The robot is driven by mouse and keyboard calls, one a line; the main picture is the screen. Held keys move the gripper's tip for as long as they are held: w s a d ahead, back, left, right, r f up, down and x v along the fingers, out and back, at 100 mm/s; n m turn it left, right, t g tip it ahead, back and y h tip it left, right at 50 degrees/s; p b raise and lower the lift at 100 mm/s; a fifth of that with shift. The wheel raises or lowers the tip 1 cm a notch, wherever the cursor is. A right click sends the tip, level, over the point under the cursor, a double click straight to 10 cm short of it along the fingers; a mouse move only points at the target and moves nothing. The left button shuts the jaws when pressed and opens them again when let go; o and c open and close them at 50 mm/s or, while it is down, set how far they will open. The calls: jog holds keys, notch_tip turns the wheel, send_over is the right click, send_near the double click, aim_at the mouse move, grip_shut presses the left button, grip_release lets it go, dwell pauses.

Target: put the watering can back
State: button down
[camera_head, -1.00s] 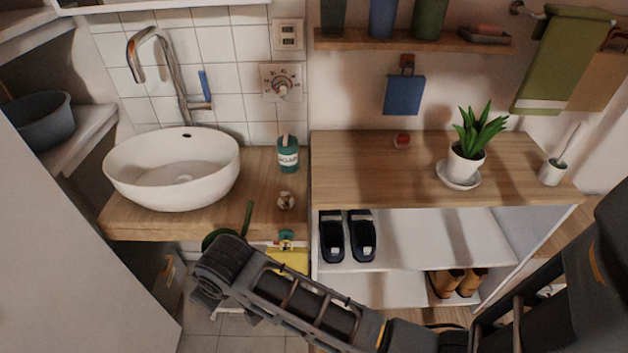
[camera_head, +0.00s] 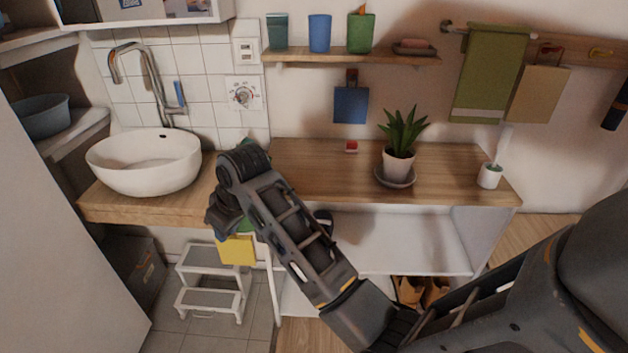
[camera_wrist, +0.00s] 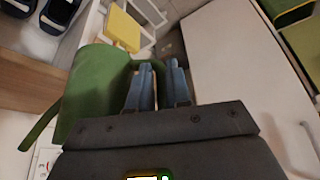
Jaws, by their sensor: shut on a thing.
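The green watering can (camera_wrist: 95,88) fills the left of the wrist view, with its spout pointing down to the lower left. My gripper (camera_wrist: 159,75) has its two blue-grey fingers shut on the can's handle. In the head view my arm's end is in front of the counter, between the basin and the shelf unit. Only small green parts of the can (camera_head: 245,224) show there, and my wrist hides the rest and the fingers.
A potted plant (camera_head: 399,160) on a saucer and a white brush holder (camera_head: 489,176) stand on the wooden top (camera_head: 320,180). Its middle is mostly clear. A basin (camera_head: 145,163) is at left. Cups stand on the wall shelf (camera_head: 350,56).

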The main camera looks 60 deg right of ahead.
jog(key=s+d+r+b, duration=0.1)
jog(key=s+d+r, duration=0.2)
jog(key=d, duration=0.5)
jog(key=s+d+r+b, duration=0.1)
jog(key=s+d+r, duration=0.2)
jog(key=d, duration=0.5)
jog(key=s+d+r+b, duration=0.2)
jog(key=s+d+r, duration=0.2)
jog(key=s+d, duration=0.75)
jog(key=shift+w+a+f, duration=0.2)
jog(key=shift+w+f, duration=1.6)
jog(key=shift+w, duration=0.1)
jog(key=shift+w+a+f, duration=0.25)
jog(key=shift+w+f, duration=1.55)
jog(key=shift+w, duration=0.05)
jog(key=shift+w+a+f, duration=0.2)
jog(key=shift+w+f, duration=1.6)
jog(key=shift+w, duration=0.1)
jog(key=c, duration=1.1)
grip_release()
jog(key=shift+o, duration=0.2)
jog(key=v, duration=1.2)
jog(key=shift+b, duration=0.35)
